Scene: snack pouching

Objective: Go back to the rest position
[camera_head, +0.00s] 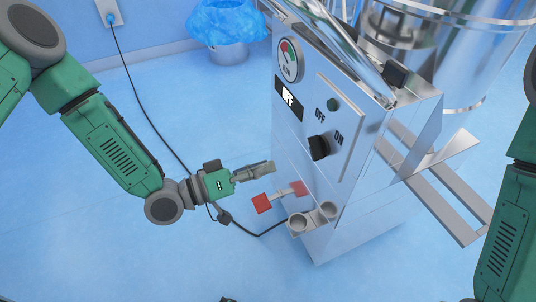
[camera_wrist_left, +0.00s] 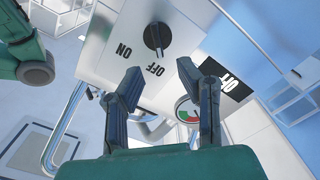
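My left gripper (camera_head: 262,170) is in front of the steel machine (camera_head: 350,200), near its red-ended lever (camera_head: 285,192). In the left wrist view my left gripper (camera_wrist_left: 160,80) has its two fingers apart with nothing between them. The display (camera_head: 289,98) reads OFF. My right arm shows at the right edge of the head view; its gripper is out of view.
A round gauge (camera_head: 289,60) sits above the display. Two round steel cups (camera_head: 313,217) stick out low on the machine's front. A black cable (camera_head: 150,115) runs from a wall socket to the machine. A blue-lined bin (camera_head: 228,50) stands at the back.

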